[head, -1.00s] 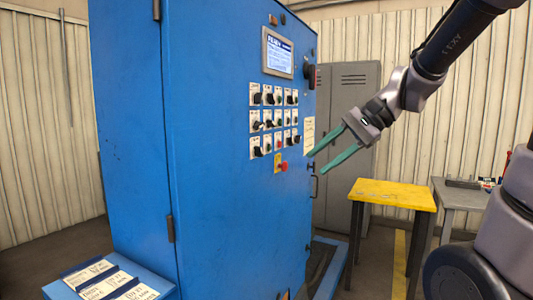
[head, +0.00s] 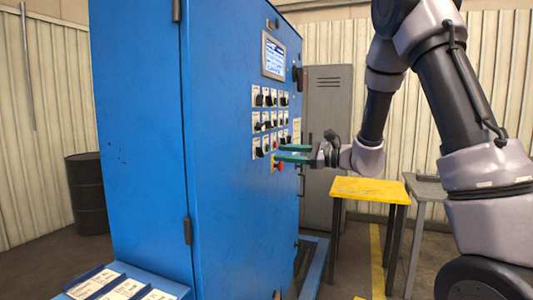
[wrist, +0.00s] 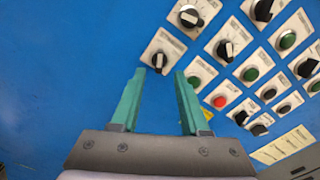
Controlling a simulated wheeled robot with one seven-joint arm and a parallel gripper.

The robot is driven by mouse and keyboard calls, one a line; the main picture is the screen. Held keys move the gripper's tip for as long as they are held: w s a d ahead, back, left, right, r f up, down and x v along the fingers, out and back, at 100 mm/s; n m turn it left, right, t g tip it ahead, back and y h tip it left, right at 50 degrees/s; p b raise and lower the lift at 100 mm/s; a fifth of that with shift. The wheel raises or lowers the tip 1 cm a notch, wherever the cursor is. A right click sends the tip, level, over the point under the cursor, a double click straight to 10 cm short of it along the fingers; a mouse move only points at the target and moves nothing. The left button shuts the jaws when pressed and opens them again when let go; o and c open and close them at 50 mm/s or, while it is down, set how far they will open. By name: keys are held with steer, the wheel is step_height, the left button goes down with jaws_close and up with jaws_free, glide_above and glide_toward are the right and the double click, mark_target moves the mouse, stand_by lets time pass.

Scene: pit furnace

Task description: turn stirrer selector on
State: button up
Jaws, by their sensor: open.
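The blue control cabinet (head: 225,190) carries a panel of black selector knobs and round buttons on white plates. The plate labels are too small to read, so I cannot tell which knob is the stirrer selector. In the wrist view one black knob (wrist: 159,61) on a white plate lies just beyond the fingertips, in line with the gap between them. My gripper (wrist: 160,76) is open and empty, with two green fingers pointing at the panel. In the head view my gripper (head: 278,153) is at the panel's lower rows and its fingers hide part of them. Contact cannot be told.
A red emergency button (head: 278,166) sits just below the fingers. More knobs, such as one (wrist: 228,50) to the right, and a red button (wrist: 220,102) are close by. A yellow-topped table (head: 368,190) stands beneath my arm. A display (head: 273,57) is above the panel.

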mark_target(263, 152)
steer(key=x, duration=0.6)
steer(key=shift+a, duration=0.2)
steer(key=shift+c, duration=0.3)
jaws_close()
